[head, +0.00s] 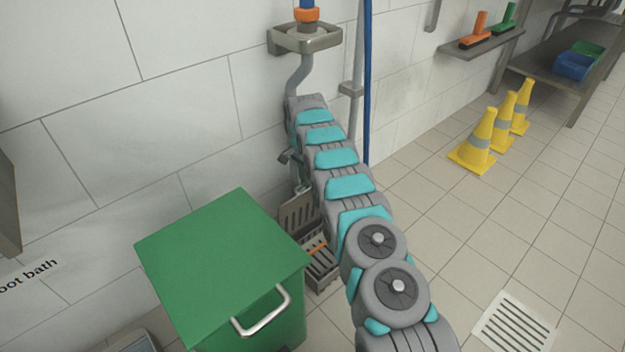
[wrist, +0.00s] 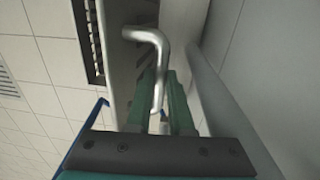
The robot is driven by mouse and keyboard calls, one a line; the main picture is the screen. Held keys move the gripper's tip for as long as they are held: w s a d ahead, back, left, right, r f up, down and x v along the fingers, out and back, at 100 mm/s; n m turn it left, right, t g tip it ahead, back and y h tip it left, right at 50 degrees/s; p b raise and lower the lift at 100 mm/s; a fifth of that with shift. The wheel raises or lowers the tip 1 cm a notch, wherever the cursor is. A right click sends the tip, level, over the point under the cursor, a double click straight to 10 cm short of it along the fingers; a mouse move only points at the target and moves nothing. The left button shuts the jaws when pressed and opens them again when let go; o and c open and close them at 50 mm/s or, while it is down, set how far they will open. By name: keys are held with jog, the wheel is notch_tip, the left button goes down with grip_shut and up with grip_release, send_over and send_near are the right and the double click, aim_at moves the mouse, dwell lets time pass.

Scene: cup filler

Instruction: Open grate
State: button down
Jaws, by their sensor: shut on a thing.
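A grey slotted grate panel (head: 298,212) stands steeply upright by the wall, above a slotted grey base (head: 322,268) on the floor, in the head view. In the wrist view a bent metal handle (wrist: 152,38) comes off a grey panel and runs down between my fingers. My gripper (wrist: 164,88) has green fingers and is shut on this handle. Dark slots (wrist: 94,42) show along the panel's left side in the wrist view. In the head view my arm hides most of the gripper and the handle.
A green lidded bin (head: 222,262) with a metal handle stands close left of the base. A wall holder (head: 306,40) is above. Yellow cones (head: 478,142), a shelf with brushes (head: 482,40) and a floor drain (head: 513,325) are to the right. The tiled floor between is clear.

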jog(key=shift+w+a+f, duration=0.25)
jog(key=shift+w+a, duration=0.05)
jog(key=shift+a, duration=0.3)
jog(key=c, duration=0.8)
grip_release()
jog(key=shift+r, duration=0.1)
jog(key=shift+w+d+r, duration=0.1)
jog(key=shift+d, duration=0.05)
jog(key=r, duration=0.7)
jog(key=shift+w+a+r+p, duration=0.25)
jog(key=shift+r+p, duration=0.05)
jog(key=shift+s, duration=0.15)
